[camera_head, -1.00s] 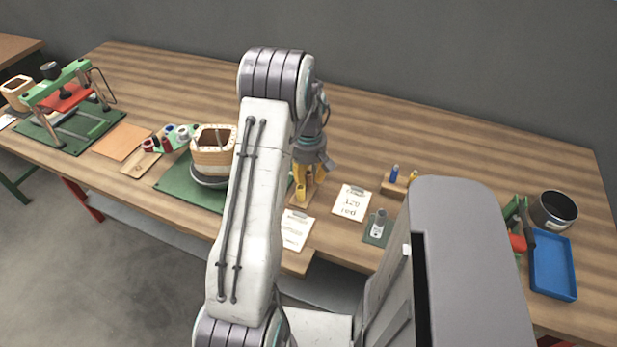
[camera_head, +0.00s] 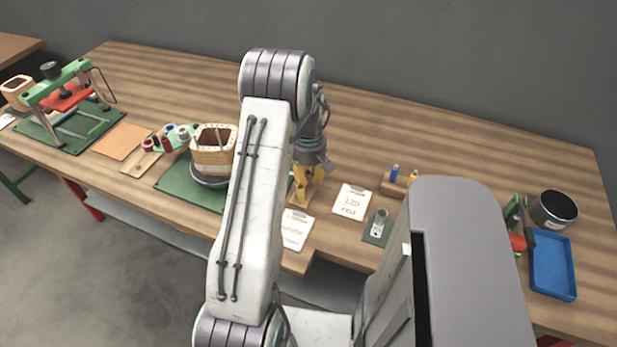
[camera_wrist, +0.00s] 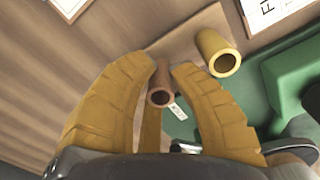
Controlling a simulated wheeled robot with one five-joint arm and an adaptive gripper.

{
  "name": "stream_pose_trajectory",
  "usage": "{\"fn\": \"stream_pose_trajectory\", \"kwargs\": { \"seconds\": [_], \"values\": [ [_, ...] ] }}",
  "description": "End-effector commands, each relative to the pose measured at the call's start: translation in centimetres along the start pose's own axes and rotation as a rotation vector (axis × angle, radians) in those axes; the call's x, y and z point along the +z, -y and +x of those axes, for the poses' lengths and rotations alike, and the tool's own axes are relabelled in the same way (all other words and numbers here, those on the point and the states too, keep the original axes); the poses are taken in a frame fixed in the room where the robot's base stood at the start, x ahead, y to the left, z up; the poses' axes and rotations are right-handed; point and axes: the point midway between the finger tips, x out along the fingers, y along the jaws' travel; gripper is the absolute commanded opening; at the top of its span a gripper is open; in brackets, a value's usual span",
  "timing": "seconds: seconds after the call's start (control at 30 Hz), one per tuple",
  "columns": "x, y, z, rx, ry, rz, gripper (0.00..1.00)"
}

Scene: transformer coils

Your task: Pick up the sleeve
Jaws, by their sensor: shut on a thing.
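In the wrist view a small brown hollow sleeve (camera_wrist: 160,96) sits between the tips of the two yellow fingers. My gripper (camera_wrist: 165,70) is shut on it. A yellow sleeve (camera_wrist: 219,53) stands just right of the fingers, apart from them, on a wooden board (camera_wrist: 190,32). In the head view my gripper (camera_head: 308,178) is over the workbench near the wooden board (camera_head: 300,203), beside the paper cards. The held sleeve cannot be made out there.
Left of the gripper a wooden coil form (camera_head: 213,160) stands on a green mat (camera_head: 178,185). Cards (camera_head: 352,201) and a small grey container (camera_head: 379,222) lie to the right. A blue tray (camera_head: 552,265) and dark pot (camera_head: 554,209) are far right. The bench behind is clear.

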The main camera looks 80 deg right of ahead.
Motion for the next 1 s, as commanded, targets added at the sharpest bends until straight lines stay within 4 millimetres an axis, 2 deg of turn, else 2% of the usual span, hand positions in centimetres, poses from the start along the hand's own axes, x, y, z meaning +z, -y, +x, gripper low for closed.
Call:
{"fn": "stream_pose_trajectory", "kwargs": {
  "seconds": [0.27, 0.47, 1.0],
  "values": [
    [0.0, -0.1, -1.3, 0.003, -0.002, 0.000, 0.11],
    [-0.1, -0.1, -4.2, 0.005, -0.003, 0.000, 0.11],
    [6.6, 5.0, -9.0, 0.003, -0.001, 0.003, 0.11]
  ]
}}
